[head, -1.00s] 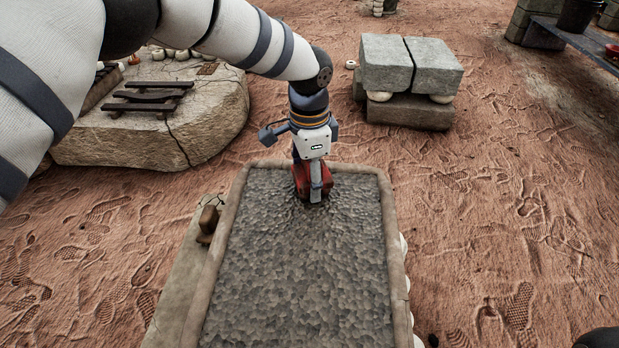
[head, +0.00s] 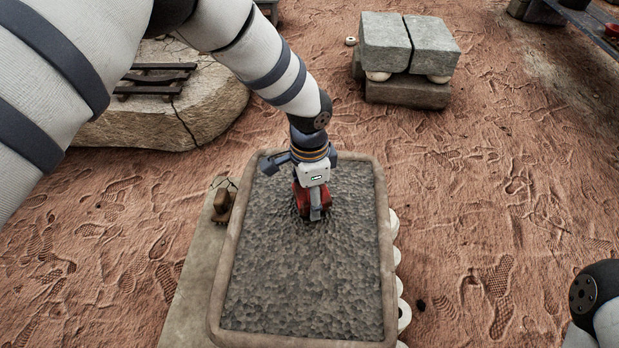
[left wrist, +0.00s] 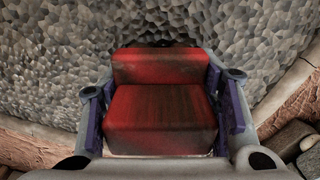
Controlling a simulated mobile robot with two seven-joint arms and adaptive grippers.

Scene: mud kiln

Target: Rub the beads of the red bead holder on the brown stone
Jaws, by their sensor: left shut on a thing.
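The brown stone is a long slab with a raised brown rim (head: 226,270) and a rough, grey-brown pebbled top, in the middle of the head view. My left gripper (head: 314,206) is shut on the red bead holder (head: 301,197) over the far part of this top. In the left wrist view, the red, stepped, wood-grained block of the bead holder (left wrist: 160,118) sits between the two purple-padded fingers of my left gripper (left wrist: 163,112). The holder's underside is hidden, so I cannot see the beads or tell whether they touch the stone. My right gripper is out of view.
A small brown tool (head: 222,203) lies on a ledge left of the slab. Pale round pieces (head: 401,313) line its right side. A large boulder (head: 165,110) stands back left, stacked grey blocks (head: 405,60) back right. Footprinted sand to the right is mostly clear.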

